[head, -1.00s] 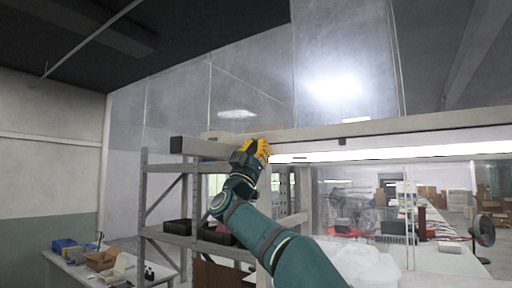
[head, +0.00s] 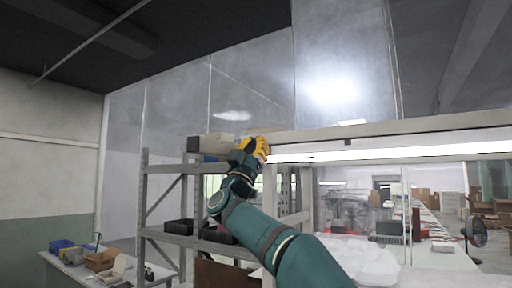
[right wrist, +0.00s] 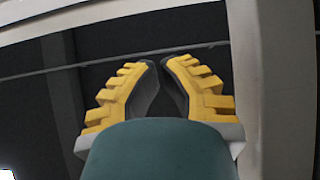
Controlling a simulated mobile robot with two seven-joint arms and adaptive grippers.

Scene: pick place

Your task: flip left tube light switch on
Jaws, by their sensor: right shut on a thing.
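The tube light (head: 400,152) glows white along the underside of a long pale beam (head: 430,125). My right gripper (head: 262,150) is at the left end of the lit strip, against or just in front of the beam. Its yellow fingers, also in the right wrist view (right wrist: 162,66), lean together with their tips almost meeting. What they hold is hidden in both views. I cannot make out the light's switch; the gripper covers that part of the beam. My left gripper is not in view.
A grey metal shelf rack (head: 165,235) with dark bins (head: 180,226) stands behind my arm on the left. A pale post (head: 269,192) drops below the beam beside my gripper. A cluttered table (head: 62,270) is at lower left. A fan (head: 475,233) stands far right.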

